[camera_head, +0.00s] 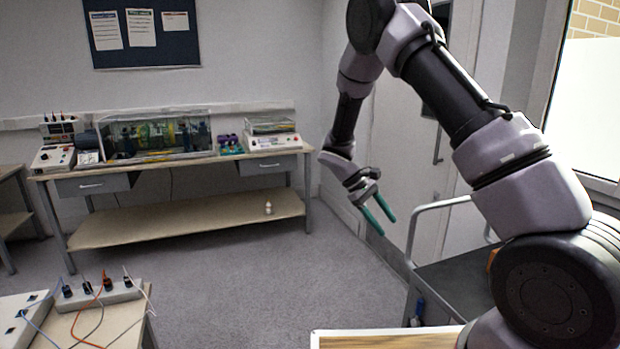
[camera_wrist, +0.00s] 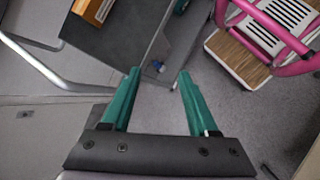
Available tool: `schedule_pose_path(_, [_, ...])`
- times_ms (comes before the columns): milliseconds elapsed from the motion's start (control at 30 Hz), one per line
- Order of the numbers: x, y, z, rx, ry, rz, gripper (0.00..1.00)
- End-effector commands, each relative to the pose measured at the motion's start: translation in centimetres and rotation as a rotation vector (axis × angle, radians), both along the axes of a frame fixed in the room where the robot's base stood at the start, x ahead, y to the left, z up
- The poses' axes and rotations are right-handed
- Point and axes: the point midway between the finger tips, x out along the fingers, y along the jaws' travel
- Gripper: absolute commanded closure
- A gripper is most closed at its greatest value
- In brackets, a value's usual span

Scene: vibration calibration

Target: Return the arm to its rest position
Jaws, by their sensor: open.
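My gripper (camera_head: 379,219) hangs in the air at the middle right of the head view, its green fingers pointing down and to the right. The fingers are apart with nothing between them. In the wrist view my gripper (camera_wrist: 157,82) also shows open and empty, above the grey floor and the edge of a dark cart. My arm rises from the right, bends at the top and comes down to the gripper. The gripper touches nothing that I can see.
A dark cart (camera_head: 455,284) with a pale rail (camera_head: 440,206) stands just below and right of the gripper. A workbench (camera_head: 180,165) with instruments stands at the back wall. A table (camera_head: 120,322) with wired boxes is at the lower left. Open floor (camera_head: 240,270) lies between.

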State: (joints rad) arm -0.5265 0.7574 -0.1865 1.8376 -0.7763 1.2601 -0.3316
Motion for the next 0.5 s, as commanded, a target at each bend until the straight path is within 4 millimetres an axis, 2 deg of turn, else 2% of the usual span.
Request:
schedule_pose_path(33, [-0.3,-0.3,2.5,0.050,-0.043,-0.047,0.40])
schedule_pose_path(100, [-0.9,-0.6,5.4,0.115,-0.098,-0.114,0.40])
schedule_pose_path(267, [-2.9,-1.5,11.7,0.259,-0.227,-0.255,0.40])
schedule_pose_path(500, [-7.2,-2.9,20.1,0.463,-0.428,-0.453,0.40])
